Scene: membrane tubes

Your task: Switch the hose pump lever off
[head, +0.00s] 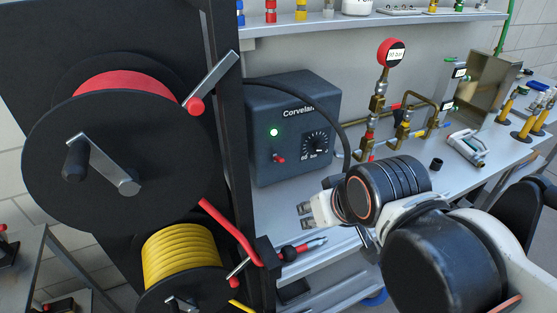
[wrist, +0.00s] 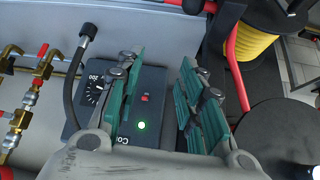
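The hose pump is a dark grey box (head: 292,110) with "Corvela" lettering, standing on the bench in the head view. Its front has a lit green lamp (head: 273,132), a small red lever (head: 279,159) and a black dial (head: 317,143). In the wrist view the red lever (wrist: 145,98) shows between my fingers, near the glowing green lamp (wrist: 141,125). My gripper (head: 305,216) is in front of and below the box, apart from it. In the wrist view my gripper (wrist: 161,68) is open and empty, its green-padded fingers spread. The left finger hides part of the box face.
A black hose reel (head: 120,205) with red hose and a yellow hose reel (head: 183,249) stand at the left beside a dark post. Brass pipework with a red gauge (head: 391,53) stands right of the pump. A black hose (head: 339,115) curves past the box.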

